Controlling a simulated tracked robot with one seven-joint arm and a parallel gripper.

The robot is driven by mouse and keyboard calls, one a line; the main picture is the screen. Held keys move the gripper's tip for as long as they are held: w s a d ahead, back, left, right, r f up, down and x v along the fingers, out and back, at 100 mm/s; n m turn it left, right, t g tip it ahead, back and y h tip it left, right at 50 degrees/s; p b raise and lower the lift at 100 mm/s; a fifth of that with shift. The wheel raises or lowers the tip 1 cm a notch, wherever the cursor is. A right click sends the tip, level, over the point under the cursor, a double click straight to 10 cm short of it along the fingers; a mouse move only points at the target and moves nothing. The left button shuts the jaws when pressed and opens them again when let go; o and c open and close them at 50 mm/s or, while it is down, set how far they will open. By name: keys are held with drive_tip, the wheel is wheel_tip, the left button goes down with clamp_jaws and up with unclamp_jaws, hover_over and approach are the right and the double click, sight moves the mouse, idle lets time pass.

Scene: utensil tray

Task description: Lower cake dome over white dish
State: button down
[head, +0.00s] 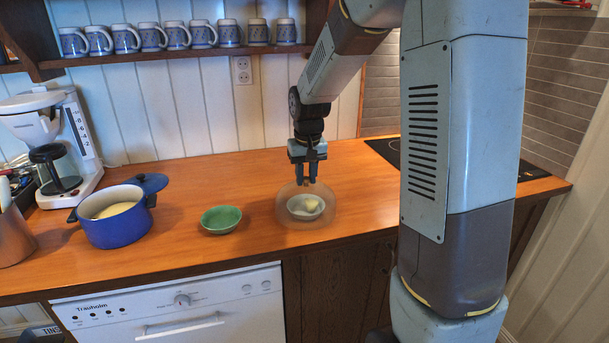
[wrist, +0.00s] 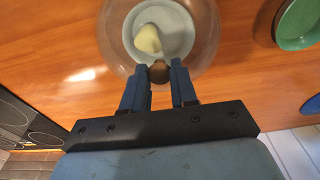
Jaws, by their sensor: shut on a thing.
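The cake dome (head: 284,211) is a clear, faintly pinkish cover with a small brown knob (wrist: 159,72). The white dish (head: 293,210) with a pale yellow piece (head: 311,204) in it shows through the dome. In the wrist view the dome (wrist: 112,45) surrounds the dish (wrist: 180,32) and the yellow piece (wrist: 147,39). My gripper (head: 307,183) is above the dome, and in the wrist view its fingers (wrist: 159,76) are shut on the knob. I cannot tell whether the dome's rim touches the counter.
A green bowl (head: 221,219) stands left of the dome on the wooden counter (head: 180,260). A blue pot (head: 118,227) and a coffee maker (head: 55,150) are farther left. A dark cooktop (head: 388,151) lies to the right. Mugs (head: 176,36) line the shelf above.

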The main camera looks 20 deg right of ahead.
drive_tip(key=shift+f, duration=0.15)
drive_tip(key=c, duration=0.8)
unclamp_jaws()
drive_tip(key=shift+r, duration=2.5)
drive_tip(key=shift+s+r, duration=0.1)
drive_tip(key=s+r+t, duration=0.1)
drive_tip(key=s+r, duration=0.2)
drive_tip(key=s, duration=0.6)
drive_tip(key=s+d+r+t, duration=0.1)
drive_tip(key=s+r, duration=0.2)
drive_tip(key=s, duration=0.6)
drive_tip(key=s+d+r+t, duration=0.1)
drive_tip(key=s+r+t, duration=0.1)
drive_tip(key=s, duration=0.7)
drive_tip(key=shift+s+d+r, duration=0.2)
drive_tip(key=shift+r, duration=0.4)
